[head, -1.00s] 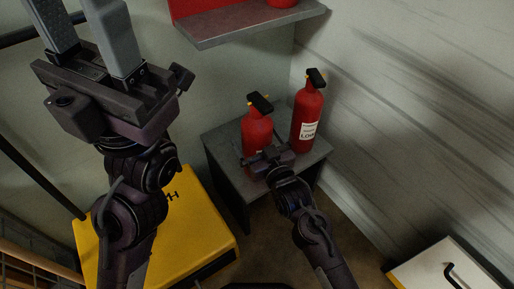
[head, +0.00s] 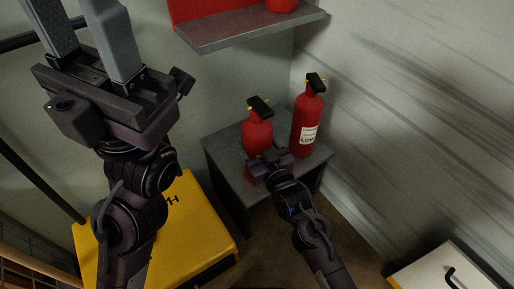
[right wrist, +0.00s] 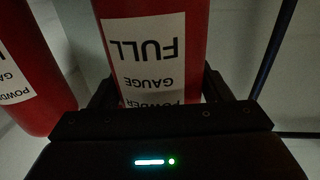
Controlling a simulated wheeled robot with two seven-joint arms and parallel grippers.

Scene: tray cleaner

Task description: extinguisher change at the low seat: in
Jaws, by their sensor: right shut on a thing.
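Two red fire extinguishers with black tops are at the low grey seat (head: 222,150) in the head view. The left extinguisher (head: 256,134) is upright, and my right gripper (head: 270,160) is shut around its body from the front. Its base is hidden behind the gripper, so I cannot tell whether it touches the seat. In the right wrist view this extinguisher (right wrist: 150,60) sits between the fingers and its label reads FULL, upside down. The right extinguisher (head: 307,112) stands apart beside it on the seat, with a white label. My left gripper (head: 82,22) is open and empty, raised at upper left.
A grey shelf (head: 250,32) with a red object (head: 282,5) hangs above the seat. A yellow box (head: 200,235) stands left of the seat. A white panel with a black handle (head: 440,270) is at lower right. The wall closes off the right side.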

